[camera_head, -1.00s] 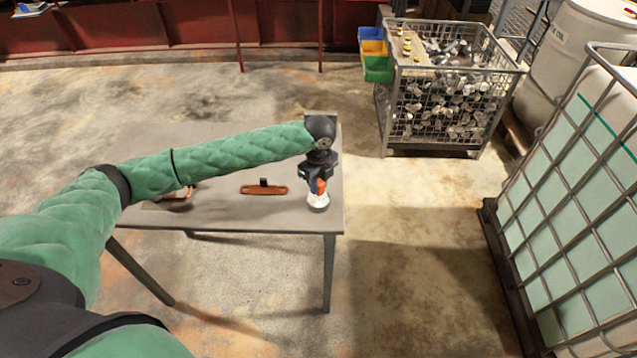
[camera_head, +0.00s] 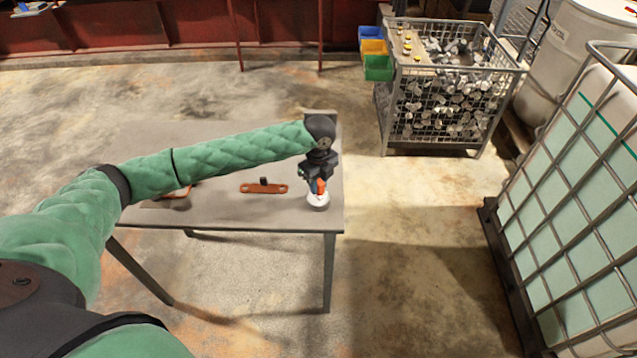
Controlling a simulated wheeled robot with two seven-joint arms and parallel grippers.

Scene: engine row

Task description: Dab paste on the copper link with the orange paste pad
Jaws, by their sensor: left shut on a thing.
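The copper link (camera_head: 252,188) lies flat on the grey table (camera_head: 235,213), an orange-brown bar with a small black piece at its middle. My left gripper (camera_head: 318,184) points down near the table's right end, to the right of the link and apart from it. It is shut on the orange paste pad (camera_head: 320,187), whose orange part shows between the fingers. A small round white dish (camera_head: 318,203) is right under the pad. I cannot tell whether the pad touches what is in the dish. My right gripper is not in view.
Another orange item (camera_head: 183,193) lies on the table at the left, partly hidden by my left arm. A wire cage of metal parts (camera_head: 440,105) with coloured bins stands behind right. A caged tank (camera_head: 575,200) stands far right. Floor between is clear.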

